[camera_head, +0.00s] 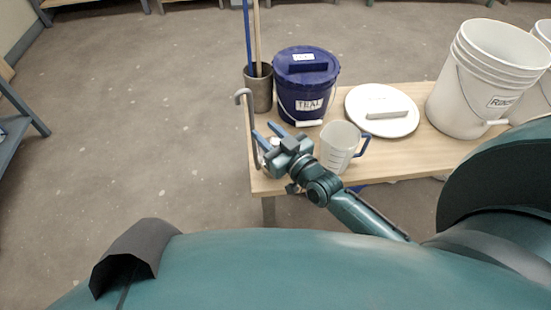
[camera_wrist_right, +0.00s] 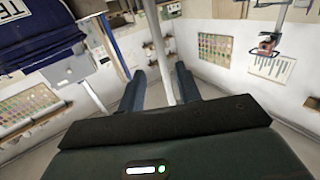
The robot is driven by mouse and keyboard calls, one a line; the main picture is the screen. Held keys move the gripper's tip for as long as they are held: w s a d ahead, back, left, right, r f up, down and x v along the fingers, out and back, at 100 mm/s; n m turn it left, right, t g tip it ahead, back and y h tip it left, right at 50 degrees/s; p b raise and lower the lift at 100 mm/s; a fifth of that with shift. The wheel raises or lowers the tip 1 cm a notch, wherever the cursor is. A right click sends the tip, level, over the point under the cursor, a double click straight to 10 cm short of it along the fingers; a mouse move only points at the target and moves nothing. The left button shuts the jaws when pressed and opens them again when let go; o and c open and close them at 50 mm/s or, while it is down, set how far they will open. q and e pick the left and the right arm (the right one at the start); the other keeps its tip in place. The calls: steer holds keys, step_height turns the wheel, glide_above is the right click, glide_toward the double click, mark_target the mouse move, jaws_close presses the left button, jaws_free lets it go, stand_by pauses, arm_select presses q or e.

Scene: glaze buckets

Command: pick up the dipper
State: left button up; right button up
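The dipper (camera_head: 250,125) is a grey rod with a hooked top, standing upright at the left end of the wooden table. Its lower end is partly hidden by my gripper. My right gripper (camera_head: 268,137) is beside the rod, with its blue fingers spread and pointing toward it. In the right wrist view a pale upright rod (camera_wrist_right: 160,50), apparently the dipper's handle, shows between the two separated fingers (camera_wrist_right: 159,88). A gap shows on each side of it, and no grip is visible. My left gripper is not in view.
The table (camera_head: 405,150) also holds a white jug (camera_head: 338,148), a blue TEAL bucket (camera_head: 303,92), a grey pot (camera_head: 259,92) with tall sticks, a white round lid (camera_head: 365,122) and a white bucket (camera_head: 480,85). The floor left of the table is clear.

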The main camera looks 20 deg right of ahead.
mark_target(253, 121)
steer(key=x, duration=0.3)
steer(key=b+x, duration=0.1)
steer(key=x, duration=0.2)
steer(key=shift+a+r, duration=0.15)
steer(key=shift+a, duration=0.1)
steer(key=shift+c, duration=0.3)
jaws_close()
stand_by(0.9)
